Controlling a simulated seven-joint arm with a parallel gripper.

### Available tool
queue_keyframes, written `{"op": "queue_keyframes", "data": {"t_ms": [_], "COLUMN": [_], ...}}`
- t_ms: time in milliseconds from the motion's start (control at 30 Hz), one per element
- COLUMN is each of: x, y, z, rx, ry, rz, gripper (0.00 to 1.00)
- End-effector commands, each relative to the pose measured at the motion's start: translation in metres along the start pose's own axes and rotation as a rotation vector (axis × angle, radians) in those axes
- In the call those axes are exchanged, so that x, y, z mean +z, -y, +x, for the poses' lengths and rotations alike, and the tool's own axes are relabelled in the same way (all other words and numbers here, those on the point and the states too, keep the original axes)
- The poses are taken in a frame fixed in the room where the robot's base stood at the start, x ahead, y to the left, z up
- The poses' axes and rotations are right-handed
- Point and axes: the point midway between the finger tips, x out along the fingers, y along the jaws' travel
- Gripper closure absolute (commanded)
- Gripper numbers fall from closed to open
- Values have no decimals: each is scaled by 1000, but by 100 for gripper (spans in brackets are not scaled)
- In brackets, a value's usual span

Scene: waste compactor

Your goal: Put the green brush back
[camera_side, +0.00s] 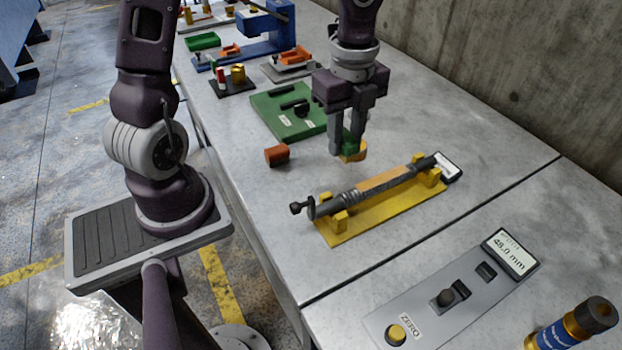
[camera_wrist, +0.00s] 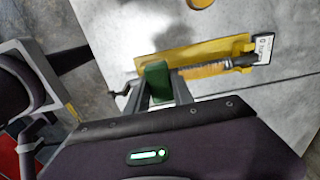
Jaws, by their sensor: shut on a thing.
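My gripper (camera_side: 348,145) is above the worktable, between the green board and the yellow stand. It is shut on the green brush (camera_side: 352,144), whose green block shows between the fingers. A tan-yellow part shows just below the green in the side view; I cannot tell whether it is the bristles. In the wrist view the green block of the brush (camera_wrist: 157,82) sits between the two fingers. The green board (camera_side: 268,108) lies behind and to the left of my gripper, with black pieces and small white labels on it.
A yellow stand (camera_side: 345,232) carries a long grey and tan tool (camera_side: 372,187) in front of my gripper. An orange-brown block (camera_side: 277,155) lies to the left. A grey panel (camera_side: 400,305) with a display is nearer the front. A blue fixture (camera_side: 250,47) stands farther back.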

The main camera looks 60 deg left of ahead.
Motion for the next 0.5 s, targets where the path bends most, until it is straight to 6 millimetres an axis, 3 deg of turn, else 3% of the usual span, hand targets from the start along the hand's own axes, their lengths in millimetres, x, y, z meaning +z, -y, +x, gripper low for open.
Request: {"op": "queue_keyframes", "data": {"t_ms": [100, 233, 367, 500], "x": [43, 78, 93, 92], "y": [-19, -46, -63, -67], "z": [17, 33, 43, 74], "rx": [7, 6, 4, 7], "ry": [4, -1, -10, -16], "rz": [-15, -10, -1, 11], "gripper": [100, 100, 100, 100]}}
